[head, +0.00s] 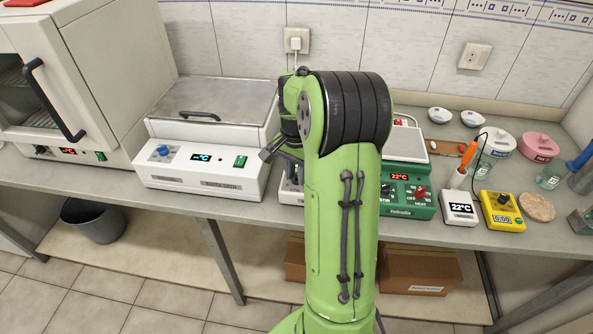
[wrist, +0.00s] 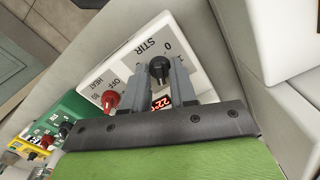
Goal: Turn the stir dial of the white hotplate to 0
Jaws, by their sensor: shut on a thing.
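The white hotplate (wrist: 130,62) fills the middle of the wrist view. In the head view only a small part of its front (head: 289,192) shows at the left of my arm. Its black stir dial (wrist: 159,67) sits beside the STIR label, with "0" and "1" printed near it. My gripper (wrist: 160,74) is shut on this dial, with one finger on each side. The dial's exact pointer setting is too small to read. A red heat knob (wrist: 111,99) and a lit display (wrist: 160,102) are on the same panel, close to the fingers.
A green hotplate (head: 407,204) with its own knobs stands right of my arm. A water bath (head: 203,180) stands to the left. A white meter (head: 459,208) and a yellow meter (head: 502,211) are further right. My arm hides the bench middle.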

